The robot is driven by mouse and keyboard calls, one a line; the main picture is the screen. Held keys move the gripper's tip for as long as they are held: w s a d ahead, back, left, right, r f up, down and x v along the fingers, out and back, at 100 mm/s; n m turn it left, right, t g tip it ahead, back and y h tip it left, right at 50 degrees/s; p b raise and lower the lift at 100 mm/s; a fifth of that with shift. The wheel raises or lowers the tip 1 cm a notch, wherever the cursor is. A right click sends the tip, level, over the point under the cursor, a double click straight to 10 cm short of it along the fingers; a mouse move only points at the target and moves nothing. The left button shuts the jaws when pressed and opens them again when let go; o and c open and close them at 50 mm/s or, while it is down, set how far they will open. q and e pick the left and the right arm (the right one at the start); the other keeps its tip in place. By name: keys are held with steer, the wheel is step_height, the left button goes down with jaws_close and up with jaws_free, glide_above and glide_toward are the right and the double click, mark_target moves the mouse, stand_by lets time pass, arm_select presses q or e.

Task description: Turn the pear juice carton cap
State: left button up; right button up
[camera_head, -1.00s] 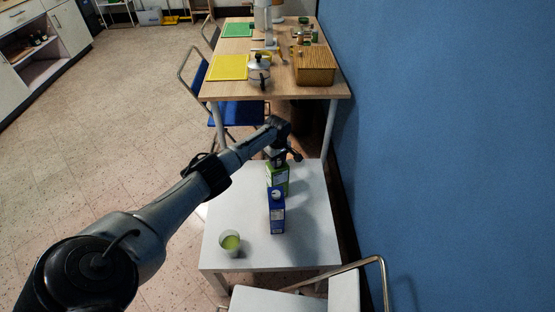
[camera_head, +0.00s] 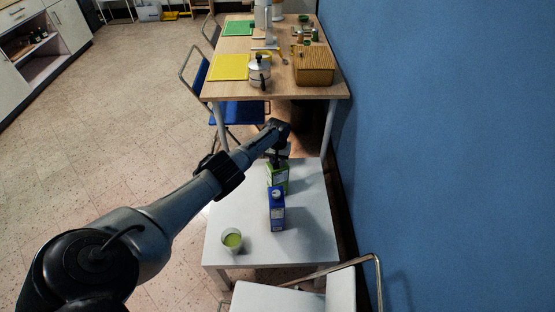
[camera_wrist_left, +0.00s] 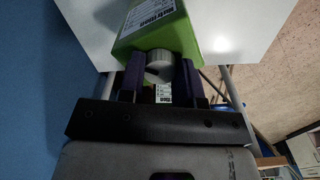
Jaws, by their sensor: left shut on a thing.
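The green carton (camera_head: 279,181), which I take to be the pear juice, stands upright on the small white table behind a blue carton (camera_head: 277,212). My left gripper (camera_head: 278,158) is above the green carton, reaching down to its top. In the left wrist view, the green carton (camera_wrist_left: 178,38) shows close up, and its round grey cap (camera_wrist_left: 159,66) is between the two fingers of my left gripper (camera_wrist_left: 160,72). The gripper is shut on the cap. My right gripper is not in view.
The small white table (camera_head: 308,240) also holds a glass with greenish liquid (camera_head: 231,240) at the front left. A chair (camera_head: 300,298) is at the near edge. A blue wall (camera_head: 440,150) is close on the right. A wooden table (camera_head: 225,88) with kitchen items stands behind.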

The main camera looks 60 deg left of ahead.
arm_select(q)
steer(key=m, duration=0.6)
steer(key=shift+m, duration=0.3)
steer(key=m, duration=0.6)
steer(key=m+b, duration=0.1)
steer(key=m, duration=0.5)
steer(key=shift+m, duration=0.3)
steer(key=m, duration=0.5)
steer(key=shift+a+m+b, duration=0.1)
steer(key=shift+m+b, duration=0.3)
steer(key=shift+m, duration=0.3)
